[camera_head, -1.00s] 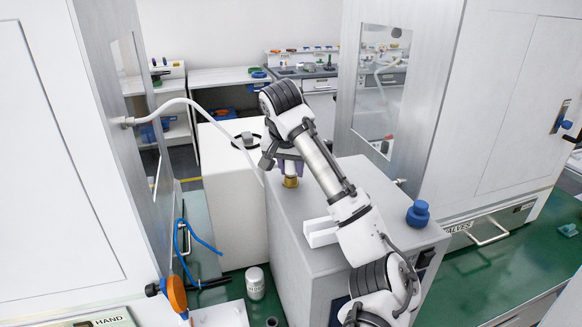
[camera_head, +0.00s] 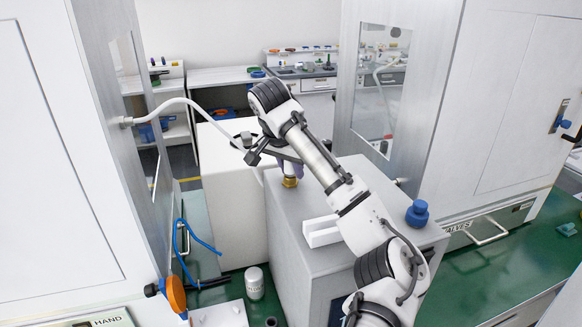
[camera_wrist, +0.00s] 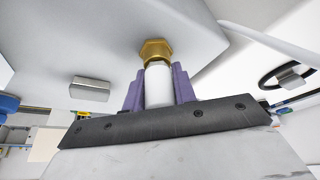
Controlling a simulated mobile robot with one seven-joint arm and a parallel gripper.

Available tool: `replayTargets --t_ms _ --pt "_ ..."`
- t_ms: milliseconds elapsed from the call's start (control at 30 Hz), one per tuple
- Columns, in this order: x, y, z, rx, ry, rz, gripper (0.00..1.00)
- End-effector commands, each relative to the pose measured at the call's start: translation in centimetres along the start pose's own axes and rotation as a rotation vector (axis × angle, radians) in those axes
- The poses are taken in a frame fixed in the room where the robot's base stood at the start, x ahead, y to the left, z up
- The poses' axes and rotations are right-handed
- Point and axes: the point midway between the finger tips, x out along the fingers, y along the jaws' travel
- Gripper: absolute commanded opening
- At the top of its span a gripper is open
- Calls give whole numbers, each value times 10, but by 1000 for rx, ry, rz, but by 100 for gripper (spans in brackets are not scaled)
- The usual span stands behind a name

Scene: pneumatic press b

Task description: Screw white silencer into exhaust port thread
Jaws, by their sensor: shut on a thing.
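The white silencer (camera_wrist: 158,86) is a white cylinder between the purple fingers of my gripper (camera_wrist: 159,88) in the wrist view. My gripper is shut on it. The silencer's end meets the brass hexagonal exhaust port (camera_wrist: 155,49), in line with it; how deep the thread is engaged I cannot tell. In the head view the brass port (camera_head: 290,181) stands on top of the grey press housing (camera_head: 335,185), with my gripper (camera_head: 291,168) right above it.
A blue knob (camera_head: 418,213) and a white block (camera_head: 322,231) sit on the same housing. A white hose (camera_head: 190,101) arches from the left cabinet past my wrist. A white jar (camera_head: 254,283) and an orange-handled tool (camera_head: 177,294) are at the lower left.

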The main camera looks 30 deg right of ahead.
Motion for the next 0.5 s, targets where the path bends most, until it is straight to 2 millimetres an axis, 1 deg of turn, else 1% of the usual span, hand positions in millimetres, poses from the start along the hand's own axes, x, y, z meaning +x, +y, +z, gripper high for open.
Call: replayTargets --t_ms 267,400,500 --pt "1 2 0 16 -3 12 14" --pt "0 3 0 106 -1 51 15" --pt "0 3 0 142 -1 63 14"
